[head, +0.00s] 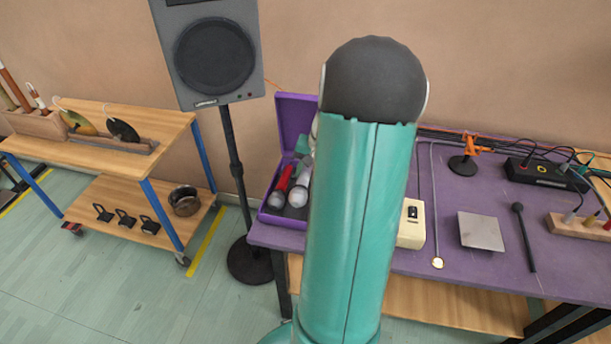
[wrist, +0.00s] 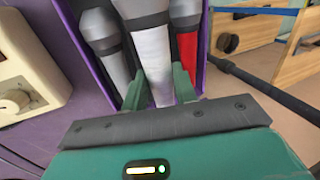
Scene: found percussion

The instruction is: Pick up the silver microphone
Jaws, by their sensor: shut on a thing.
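The silver microphone (wrist: 153,62) lies in the purple case, its dark grey head at the top of the wrist view. My gripper (wrist: 159,88) has one green finger on each side of its pale body and is shut on it. A darker grey microphone (wrist: 112,62) lies to its left and a red microphone (wrist: 187,52) to its right. In the head view the red microphone (head: 282,184) and a silver one (head: 300,187) show in the open case (head: 275,219).
A cream box with a knob (wrist: 25,65) stands beside the case. On the purple table (head: 455,205) are a grey square plate (head: 481,231), a dark stick (head: 523,237) and a black box (head: 545,174). A speaker on a stand (head: 216,60) rises left of the case.

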